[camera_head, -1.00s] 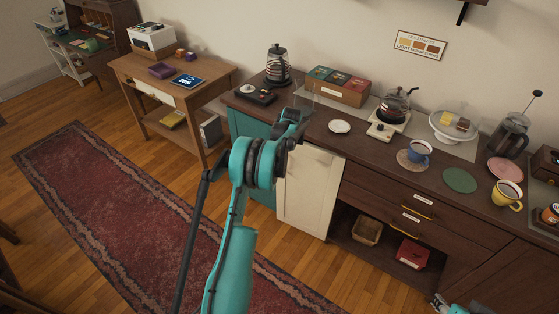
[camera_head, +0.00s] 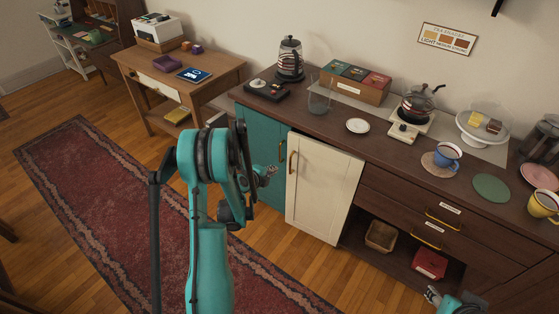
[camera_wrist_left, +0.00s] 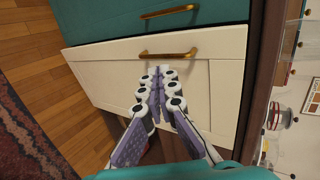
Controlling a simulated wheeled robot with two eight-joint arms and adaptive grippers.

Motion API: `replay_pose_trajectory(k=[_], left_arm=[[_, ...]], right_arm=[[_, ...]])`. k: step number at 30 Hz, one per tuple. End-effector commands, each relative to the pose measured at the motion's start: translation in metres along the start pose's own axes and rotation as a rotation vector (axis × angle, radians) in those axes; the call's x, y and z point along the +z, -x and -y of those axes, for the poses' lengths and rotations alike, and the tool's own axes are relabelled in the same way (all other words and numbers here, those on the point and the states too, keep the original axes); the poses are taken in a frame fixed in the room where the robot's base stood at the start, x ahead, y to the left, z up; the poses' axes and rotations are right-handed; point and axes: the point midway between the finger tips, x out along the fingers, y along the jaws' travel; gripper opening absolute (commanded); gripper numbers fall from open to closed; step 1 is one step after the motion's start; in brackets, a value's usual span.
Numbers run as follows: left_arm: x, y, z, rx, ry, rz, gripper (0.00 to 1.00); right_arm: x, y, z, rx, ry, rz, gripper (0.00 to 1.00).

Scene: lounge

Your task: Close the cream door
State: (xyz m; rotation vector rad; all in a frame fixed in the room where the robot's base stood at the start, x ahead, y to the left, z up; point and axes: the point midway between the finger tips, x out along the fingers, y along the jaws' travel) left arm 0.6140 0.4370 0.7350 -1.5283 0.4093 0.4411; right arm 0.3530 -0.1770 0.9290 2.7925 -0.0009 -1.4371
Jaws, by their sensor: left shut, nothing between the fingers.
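The cream door (camera_head: 322,200) is a panelled front under the dark counter, with a brass handle (camera_head: 293,162) near its left edge. My left gripper (camera_head: 270,171) is shut and empty, in front of the teal and cream doors. In the left wrist view, the shut fingertips (camera_wrist_left: 160,74) point at the cream door (camera_wrist_left: 100,72), just below its handle (camera_wrist_left: 168,56); I cannot tell whether they touch. My right gripper (camera_head: 432,292) shows only partly at the bottom.
A teal door (camera_head: 262,145) is left of the cream one. Drawers (camera_head: 410,207) and an open shelf with a basket (camera_head: 381,236) and red box (camera_head: 430,263) are to the right. A glass jar (camera_head: 320,97) stands near the counter edge. Floor and red rug (camera_head: 100,210) are clear.

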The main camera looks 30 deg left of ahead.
Motion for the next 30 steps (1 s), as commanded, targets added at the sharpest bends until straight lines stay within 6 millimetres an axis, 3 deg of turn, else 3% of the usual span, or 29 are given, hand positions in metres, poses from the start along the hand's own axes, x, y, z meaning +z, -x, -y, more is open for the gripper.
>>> replay_pose_trajectory(k=[5, 13, 21, 30], left_arm=[[0.000, -0.004, 0.002, -0.021, 0.012, 0.006, 0.00], [0.000, -0.044, 0.005, -0.020, 0.010, 0.005, 0.00], [0.000, -0.103, 0.001, -0.020, 0.011, 0.005, 0.00], [0.001, -0.129, 0.020, -0.018, 0.011, 0.005, 0.00]], right_arm=[[-0.003, 0.004, 0.000, 0.000, 0.000, 0.000, 0.40], [-0.019, 0.026, 0.000, 0.000, 0.000, 0.000, 0.40], [-0.005, 0.008, 0.000, 0.000, 0.000, 0.000, 0.40], [0.000, -0.001, 0.000, 0.000, 0.000, 0.000, 0.40]])
